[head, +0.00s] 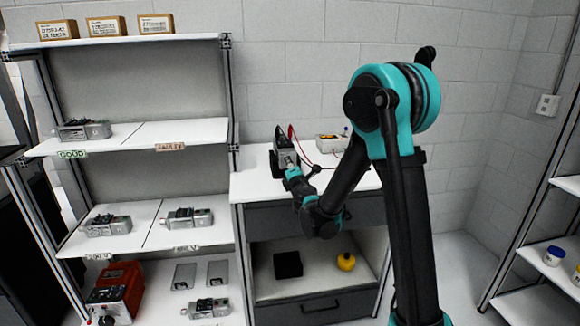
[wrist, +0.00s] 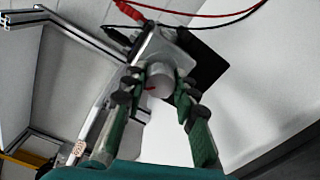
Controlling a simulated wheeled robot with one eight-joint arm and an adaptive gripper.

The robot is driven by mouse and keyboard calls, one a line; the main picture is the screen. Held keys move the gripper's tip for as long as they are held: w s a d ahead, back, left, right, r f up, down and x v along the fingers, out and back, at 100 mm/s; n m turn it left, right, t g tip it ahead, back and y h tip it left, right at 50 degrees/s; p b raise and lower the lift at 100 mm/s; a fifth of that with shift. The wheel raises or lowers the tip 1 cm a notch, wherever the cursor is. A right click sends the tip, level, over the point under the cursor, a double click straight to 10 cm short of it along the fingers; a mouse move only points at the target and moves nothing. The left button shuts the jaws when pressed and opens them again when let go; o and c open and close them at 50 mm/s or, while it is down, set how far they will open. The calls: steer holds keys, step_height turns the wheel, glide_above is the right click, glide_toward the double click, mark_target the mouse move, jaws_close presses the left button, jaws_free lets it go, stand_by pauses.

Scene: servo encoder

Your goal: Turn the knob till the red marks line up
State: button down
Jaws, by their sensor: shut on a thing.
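The servo unit (head: 285,147) stands on the white table top, with red and black leads at it. In the wrist view its silver end face (wrist: 158,46) points toward me, and a round silver knob (wrist: 160,82) sticks out from it. A red mark (wrist: 150,88) shows at the knob's lower left edge. I cannot make out a second red mark on the servo unit. My gripper (wrist: 158,88) has its two green fingers on either side of the knob and is shut on it. In the head view my gripper (head: 291,172) is at the servo's near side.
A light box (head: 332,143) with leads stands right of the servo on the table (head: 252,184). A shelf rack at left holds several grey servo units (head: 108,225) and a red case (head: 118,290). A yellow object (head: 346,262) lies on the shelf below the table.

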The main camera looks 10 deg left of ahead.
steer(key=m, duration=0.4)
steer(key=shift+m, duration=0.3)
steer(key=m, duration=0.4)
steer(key=shift+m, duration=0.3)
steer(key=c, duration=1.2)
jaws_free()
steer(key=shift+o, duration=0.2)
steer(key=shift+s, duration=0.1)
steer(key=v, duration=1.2)
